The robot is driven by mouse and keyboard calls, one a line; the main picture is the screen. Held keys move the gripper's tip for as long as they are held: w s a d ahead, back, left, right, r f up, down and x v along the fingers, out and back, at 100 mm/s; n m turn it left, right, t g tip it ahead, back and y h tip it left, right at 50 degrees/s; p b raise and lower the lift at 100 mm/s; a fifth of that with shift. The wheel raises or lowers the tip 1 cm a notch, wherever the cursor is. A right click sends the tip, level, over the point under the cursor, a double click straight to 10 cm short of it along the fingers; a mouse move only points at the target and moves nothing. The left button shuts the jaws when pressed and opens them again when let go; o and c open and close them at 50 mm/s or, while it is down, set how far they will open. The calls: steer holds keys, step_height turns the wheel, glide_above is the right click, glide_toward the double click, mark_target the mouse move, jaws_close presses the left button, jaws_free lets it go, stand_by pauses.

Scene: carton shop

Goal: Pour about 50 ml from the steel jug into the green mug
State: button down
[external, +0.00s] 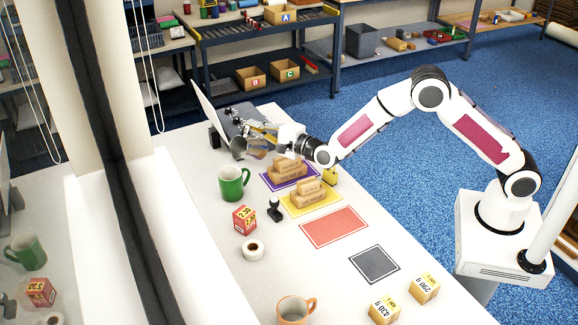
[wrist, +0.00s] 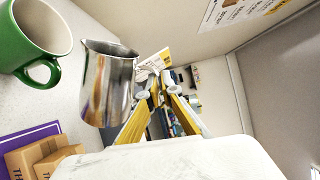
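The steel jug (external: 239,148) is off to the left of my wrist in the external view, held up beyond the green mug. It also shows in the wrist view (wrist: 108,88), beside my fingers; its contents are hidden. My gripper (wrist: 156,78) looks shut on the jug's handle side, with the exact contact partly hidden; in the external view my gripper (external: 262,137) is beside the jug. The green mug (external: 232,185) stands upright on the table, apart from the jug. In the wrist view the mug (wrist: 22,42) shows a pale inside with no liquid visible.
Cartons lie on a purple mat (external: 269,180) and a yellow mat (external: 325,204) near my wrist. A red box (external: 244,219), a black stamp (external: 274,210) and a tape roll (external: 253,249) are near the mug. An orange mug (external: 292,311) stands at the front.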

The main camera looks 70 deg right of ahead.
mark_target(246, 139)
steer(key=shift+w+a+f+n, duration=0.15)
steer(key=shift+w+a+n, duration=0.05)
steer(key=shift+a+n, duration=0.55)
steer(key=shift+w+a+r+n, duration=0.15)
steer(key=shift+a+r+n, duration=0.2)
steer(key=shift+n, duration=0.3)
steer(key=shift+a+r, duration=0.15)
steer(key=shift+w+a+r+n, duration=0.15)
steer(key=shift+w+a+n, duration=0.05)
steer(key=shift+a+n, duration=0.25)
steer(key=shift+w+a+r+n, duration=0.15)
steer(key=shift+a+n, duration=0.2)
steer(key=shift+a, duration=0.15)
steer(key=shift+w+a+r, duration=0.1)
steer(key=shift+w+a, duration=0.05)
steer(key=shift+a, duration=0.3)
steer(key=shift+w+a+r+n, duration=0.1)
steer(key=shift+a+r+n, duration=0.05)
steer(key=shift+a+n, duration=0.25)
steer(key=shift+w+a+r+n, duration=0.1)
steer(key=shift+a+n, duration=0.15)
steer(key=shift+n, duration=0.25)
stand_by(1.2)
steer(key=shift+d+p, duration=0.1)
steer(key=shift+p, duration=0.2)
